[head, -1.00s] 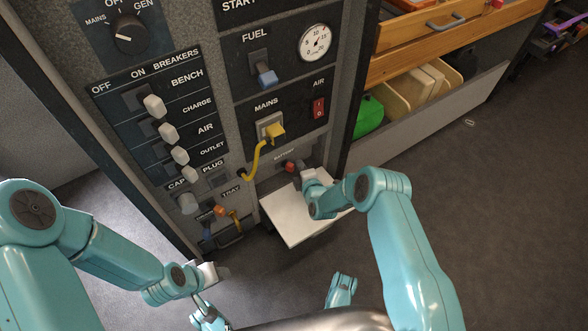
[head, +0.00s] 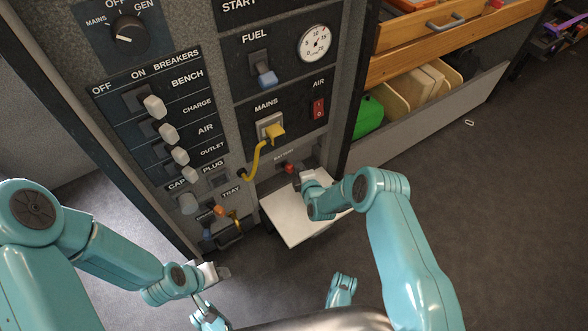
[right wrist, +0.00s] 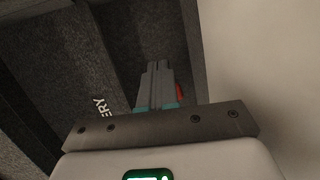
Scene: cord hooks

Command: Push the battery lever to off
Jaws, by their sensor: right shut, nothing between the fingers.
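The battery lever (head: 289,168) has a red end and sits low on the panel, just above the white shelf, in the head view. Part of something red, likely the lever (right wrist: 179,90), shows just right of my fingers in the right wrist view. My right gripper (head: 297,181) is shut and empty, right beside the lever; whether it touches cannot be told. Its closed fingers (right wrist: 156,68) point at the dark panel, with part of the battery label at left. The lever's base is mostly hidden. My left gripper (head: 221,273) is low left, away from the panel; its jaws are unclear.
A white shelf (head: 284,221) juts out below the lever, under my right gripper. A yellow plug (head: 274,133) with its cord hangs above. Breaker levers (head: 167,132) stand left. A wooden drawer unit (head: 420,50) is at right; the floor beside it is mostly clear.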

